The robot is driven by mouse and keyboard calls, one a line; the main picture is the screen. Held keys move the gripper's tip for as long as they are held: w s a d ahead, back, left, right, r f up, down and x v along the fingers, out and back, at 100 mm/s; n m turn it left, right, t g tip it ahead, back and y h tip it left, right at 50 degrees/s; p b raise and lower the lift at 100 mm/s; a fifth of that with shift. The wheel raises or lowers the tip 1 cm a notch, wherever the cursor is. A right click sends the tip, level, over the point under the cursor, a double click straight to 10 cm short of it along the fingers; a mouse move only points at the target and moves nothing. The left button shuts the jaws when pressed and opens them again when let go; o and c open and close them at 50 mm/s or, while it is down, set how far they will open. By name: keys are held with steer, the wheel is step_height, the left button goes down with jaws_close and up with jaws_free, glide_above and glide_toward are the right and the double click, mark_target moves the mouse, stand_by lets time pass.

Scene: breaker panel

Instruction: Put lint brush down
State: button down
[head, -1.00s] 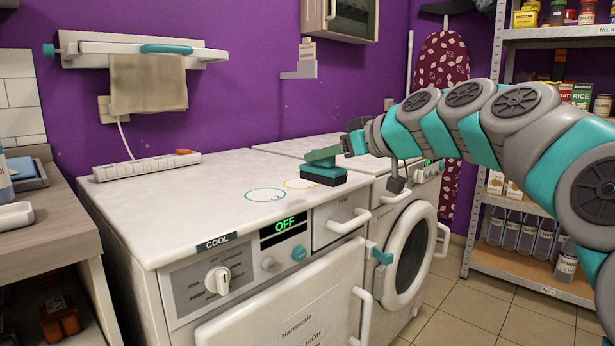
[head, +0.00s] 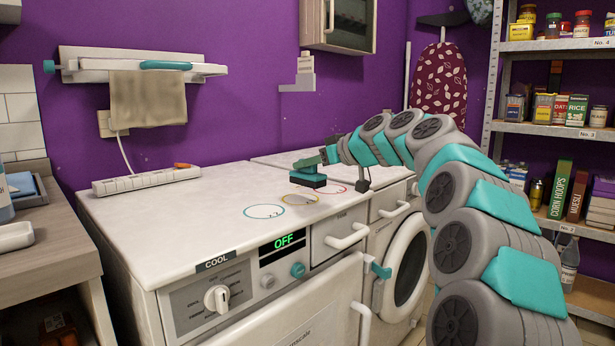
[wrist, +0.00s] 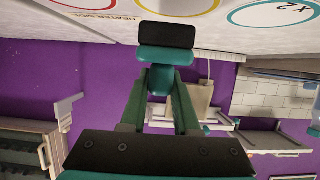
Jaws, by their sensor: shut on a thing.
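The lint brush (head: 308,179) has a teal body and handle with a dark pad underneath. My gripper (head: 327,155) is shut on its handle. The brush is pad down at the dryer-type machine's white top, behind the yellow circle (head: 300,199) and left of the red circle (head: 334,187). I cannot tell whether the pad touches the top. A teal circle (head: 264,211) lies nearer the front left. In the wrist view, the brush (wrist: 166,56) sits beyond my gripper's two fingers (wrist: 160,112), its black pad facing the white top.
The white machine top (head: 190,217) is mostly clear. A power strip (head: 147,179) lies along its back left edge. A towel (head: 148,98) hangs on the wall rack above. A second machine with a round door stands to the right, and shelves (head: 560,130) stand at far right.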

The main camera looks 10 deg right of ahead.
mark_target(316, 174)
steer(key=shift+f, duration=1.8)
steer(key=shift+f, duration=0.15)
steer(key=c, duration=0.7)
jaws_free()
steer(key=shift+o, duration=0.2)
steer(key=shift+r, duration=0.3)
steer(key=b+v, duration=0.1)
steer(key=v, duration=1.1)
steer(key=shift+f, duration=0.1)
